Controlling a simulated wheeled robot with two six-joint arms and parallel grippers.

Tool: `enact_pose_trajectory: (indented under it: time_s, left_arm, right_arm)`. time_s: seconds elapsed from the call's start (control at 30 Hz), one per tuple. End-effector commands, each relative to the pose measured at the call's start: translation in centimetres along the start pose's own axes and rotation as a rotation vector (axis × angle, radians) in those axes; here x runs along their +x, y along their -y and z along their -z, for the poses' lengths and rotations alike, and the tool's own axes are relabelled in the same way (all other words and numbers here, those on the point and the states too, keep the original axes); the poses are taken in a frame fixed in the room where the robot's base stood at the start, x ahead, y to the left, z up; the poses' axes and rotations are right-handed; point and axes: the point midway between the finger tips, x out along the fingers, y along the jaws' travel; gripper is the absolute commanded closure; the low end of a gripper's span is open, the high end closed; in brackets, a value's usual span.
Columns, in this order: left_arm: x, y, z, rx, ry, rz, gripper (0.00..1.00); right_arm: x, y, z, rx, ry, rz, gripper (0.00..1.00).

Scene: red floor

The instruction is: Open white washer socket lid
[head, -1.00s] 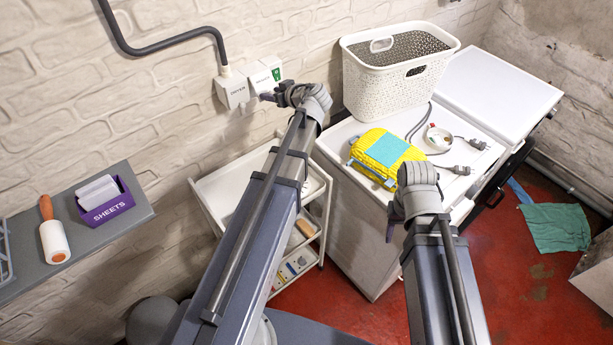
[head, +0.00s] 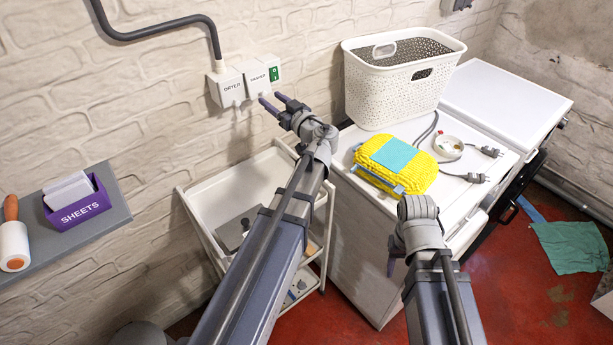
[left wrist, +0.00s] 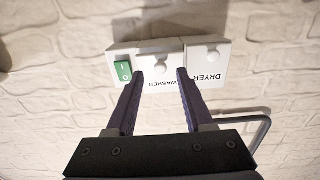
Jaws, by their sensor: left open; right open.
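The white washer socket (head: 260,74) is on the brick wall beside the dryer socket (head: 228,88), with a green switch (head: 274,73) at its right end. In the left wrist view the washer socket lid (left wrist: 160,58) appears upside down and looks closed, with a small round knob at its edge. My left gripper (head: 272,101) is open and empty just below and in front of the washer socket; its fingertips (left wrist: 160,74) frame the lid, and contact cannot be told. My right gripper (head: 391,263) is by the front of the white machine, its fingers mostly hidden.
A white trolley (head: 190,205) stands below my left arm. A grey shelf (head: 118,215) with a purple sheets box (head: 82,210) is at left.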

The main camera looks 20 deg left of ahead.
Motion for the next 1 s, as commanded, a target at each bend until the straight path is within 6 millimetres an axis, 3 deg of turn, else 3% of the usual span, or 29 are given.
enact_pose_trajectory:
  time_s: [0.23,1.0]
  left_arm:
    - [-5.0,0.2,0.1,0.0,0.001,-0.003,0.48]
    - [-14.0,1.5,-11.0,0.393,0.527,-0.068,0.48]
  right_arm:
    - [-0.1,0.0,0.0,0.0,0.0,0.0,0.5]
    - [0.0,0.0,0.0,0.0,0.0,0.0,0.5]
